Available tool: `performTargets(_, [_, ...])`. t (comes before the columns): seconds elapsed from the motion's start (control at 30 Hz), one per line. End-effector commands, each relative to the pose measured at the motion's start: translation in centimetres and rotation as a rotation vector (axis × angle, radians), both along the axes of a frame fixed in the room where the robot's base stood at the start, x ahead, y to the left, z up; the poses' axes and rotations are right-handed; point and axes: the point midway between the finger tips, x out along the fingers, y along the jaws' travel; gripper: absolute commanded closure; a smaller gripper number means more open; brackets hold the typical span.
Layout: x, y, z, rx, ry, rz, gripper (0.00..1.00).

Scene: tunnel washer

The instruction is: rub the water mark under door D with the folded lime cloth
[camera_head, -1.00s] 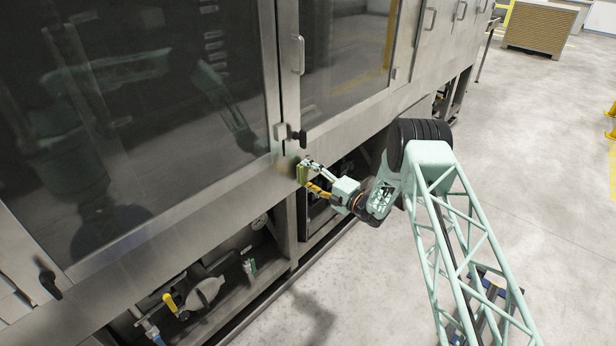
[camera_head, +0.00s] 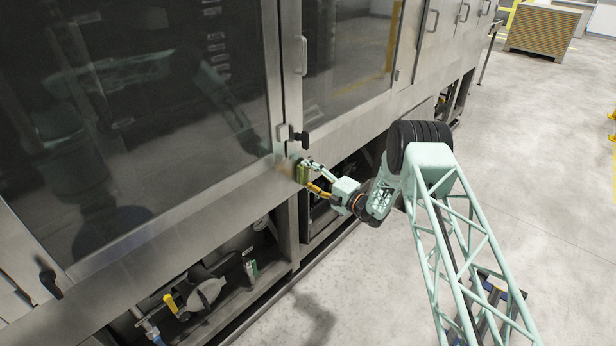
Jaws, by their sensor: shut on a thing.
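My gripper (camera_head: 312,175) is shut on the folded lime cloth (camera_head: 302,172), a small yellow-green pad held between its fingers. The cloth is at the steel sill (camera_head: 225,205) below the glass doors, close to the post between them. It looks to be against the steel, but I cannot tell contact for sure. A brownish smudge, the water mark (camera_head: 287,167), shows just left of the cloth, and the cloth may hide part of it. I can read no door letters.
A black latch handle (camera_head: 301,138) sticks out just above my gripper. Another black handle (camera_head: 49,284) is at the lower left. Open bays with pipes and a yellow-handled valve (camera_head: 170,302) lie below the sill.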

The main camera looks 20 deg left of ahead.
Motion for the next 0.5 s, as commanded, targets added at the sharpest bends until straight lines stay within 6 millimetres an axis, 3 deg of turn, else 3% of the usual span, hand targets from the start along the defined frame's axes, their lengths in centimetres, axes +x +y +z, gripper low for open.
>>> performTargets(0.5, [2.1, -0.9, -0.1, 0.002, -0.002, 0.0, 0.54])
